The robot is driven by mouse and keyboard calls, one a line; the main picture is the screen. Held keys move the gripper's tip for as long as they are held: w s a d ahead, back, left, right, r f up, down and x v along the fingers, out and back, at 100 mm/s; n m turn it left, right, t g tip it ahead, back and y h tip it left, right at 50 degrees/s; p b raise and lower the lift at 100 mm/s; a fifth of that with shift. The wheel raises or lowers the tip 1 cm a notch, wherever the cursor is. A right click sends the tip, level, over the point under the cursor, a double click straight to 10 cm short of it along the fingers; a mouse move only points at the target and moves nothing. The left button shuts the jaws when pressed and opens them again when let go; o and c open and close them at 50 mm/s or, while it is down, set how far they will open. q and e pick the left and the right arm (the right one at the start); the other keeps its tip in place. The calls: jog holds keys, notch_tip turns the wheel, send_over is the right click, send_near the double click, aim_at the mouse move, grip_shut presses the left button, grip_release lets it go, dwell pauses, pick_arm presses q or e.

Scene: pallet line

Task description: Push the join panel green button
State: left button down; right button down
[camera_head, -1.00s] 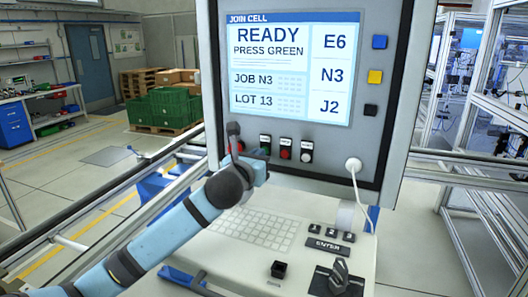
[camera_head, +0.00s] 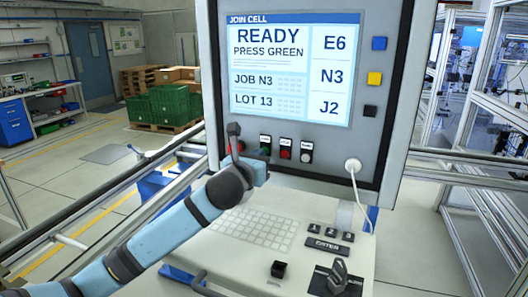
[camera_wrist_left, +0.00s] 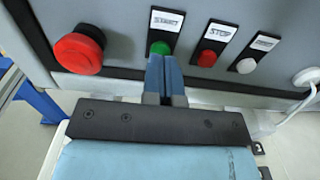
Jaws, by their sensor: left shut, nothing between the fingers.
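The green button (camera_wrist_left: 160,47) sits under a START label on the grey join panel (camera_head: 330,158), low on its front. It also shows small in the head view (camera_head: 265,151). My left gripper (camera_wrist_left: 164,60) is shut and empty, its blue fingertips right at the lower edge of the green button in the wrist view. I cannot tell whether they touch it. In the head view the left gripper (camera_head: 261,170) is just below the button, partly hidden by its wrist. The panel's screen (camera_head: 290,68) reads READY, PRESS GREEN. My right gripper is not in view.
A large red mushroom button (camera_wrist_left: 78,54) is left of the green one. A red STOP button (camera_wrist_left: 208,58) and a white button (camera_wrist_left: 246,66) are to its right. A white plug with a cable (camera_head: 353,166) is farther right. A keyboard desk (camera_head: 250,228) lies below.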

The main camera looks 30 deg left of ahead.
pick_arm(q)
jog(key=shift+w+a+p, duration=0.15)
jog(key=shift+w+p, duration=0.25)
jog(key=shift+w, duration=0.55)
dwell(0.4)
jog(key=shift+s+d+p, duration=0.2)
jog(key=shift+s+p, duration=0.15)
jog(key=shift+s, duration=0.9)
jog(key=shift+s+d+p, duration=0.15)
jog(key=shift+s+p, duration=0.2)
jog(key=shift+s, duration=0.9)
